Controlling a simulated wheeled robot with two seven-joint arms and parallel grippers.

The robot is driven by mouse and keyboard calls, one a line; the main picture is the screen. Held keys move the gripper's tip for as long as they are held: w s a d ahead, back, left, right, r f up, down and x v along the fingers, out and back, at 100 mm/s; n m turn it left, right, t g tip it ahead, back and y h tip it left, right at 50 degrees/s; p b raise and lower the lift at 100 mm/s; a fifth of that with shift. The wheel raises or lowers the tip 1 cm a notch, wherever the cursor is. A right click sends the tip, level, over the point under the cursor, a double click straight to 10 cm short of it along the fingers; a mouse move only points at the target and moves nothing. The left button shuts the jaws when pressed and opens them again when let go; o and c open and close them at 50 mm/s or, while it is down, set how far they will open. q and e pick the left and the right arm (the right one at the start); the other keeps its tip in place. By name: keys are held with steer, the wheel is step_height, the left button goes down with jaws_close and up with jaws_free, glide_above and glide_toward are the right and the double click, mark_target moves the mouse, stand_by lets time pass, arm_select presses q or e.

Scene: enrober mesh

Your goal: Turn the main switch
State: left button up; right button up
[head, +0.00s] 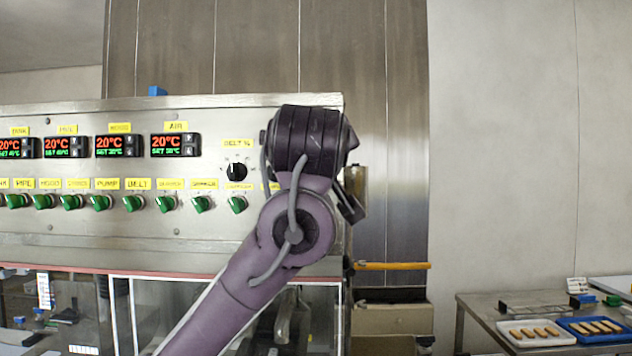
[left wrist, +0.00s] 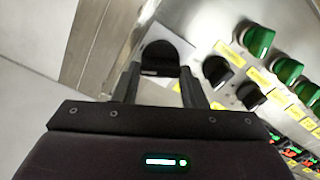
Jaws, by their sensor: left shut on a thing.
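The main switch appears as a dark round knob (left wrist: 166,50) near the end of the steel panel in the left wrist view. My left gripper (left wrist: 160,78) has one finger on each side of it and is shut on it. The switch's handle and angle are partly hidden between the fingers. In the head view my left wrist covers the right end of the control panel (head: 190,225), so the switch and fingertips are hidden there. My right gripper is in neither view.
Green knobs (head: 166,203) line the panel under temperature displays (head: 175,145), with a black belt knob (head: 237,172) close to my wrist. Two black knobs, one here (left wrist: 217,70), sit beside my fingers. A table (head: 480,312) with trays stands at the lower right.

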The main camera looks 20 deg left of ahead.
arm_select(q)
steer(key=shift+a+f+n+b, duration=0.1)
steer(key=shift+f+n+b, duration=0.05)
steer(key=shift+n+b, duration=2.75)
steer(key=shift+f+n+b, duration=0.1)
steer(key=shift+n+b, duration=2.25)
steer(key=shift+n, duration=0.95)
steer(key=o, duration=1)
steer(key=shift+a, duration=0.1)
steer(key=shift+s, duration=0.1)
